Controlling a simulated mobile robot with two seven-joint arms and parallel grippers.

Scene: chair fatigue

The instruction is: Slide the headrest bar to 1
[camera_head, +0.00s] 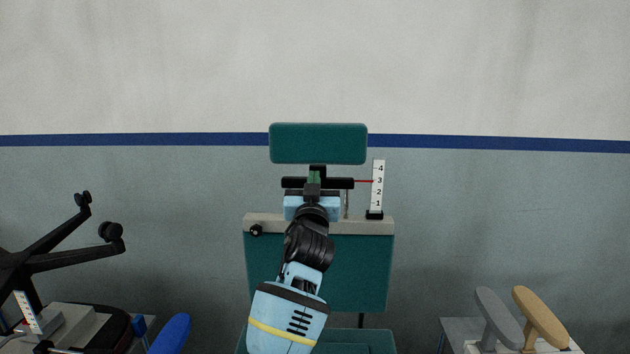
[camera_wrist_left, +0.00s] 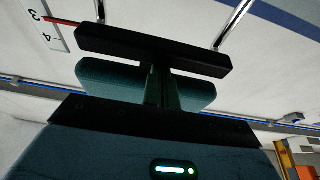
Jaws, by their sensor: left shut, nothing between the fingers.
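The headrest is a dark green pad (camera_head: 318,143) above the chair back (camera_head: 350,270). A black headrest bar (camera_head: 342,183) lies level below the pad. A red pointer (camera_head: 363,181) runs from the bar to a white scale (camera_head: 378,200) and stands at about 3. My left gripper (camera_head: 314,178) is shut and empty, in front of the middle of the bar. In the left wrist view my fingers (camera_wrist_left: 160,88) reach up to the bar (camera_wrist_left: 130,46); I cannot tell whether they touch. The pad (camera_wrist_left: 98,75) shows behind them, partly hidden. My right gripper is not in view.
A black knob (camera_head: 256,230) is on the left of the chair back's light top strip. An overturned chair base (camera_head: 60,250) stands at the left. A blue pad (camera_head: 172,333) is at lower left. Grey and tan pads (camera_head: 540,318) stand at lower right. The wall above is clear.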

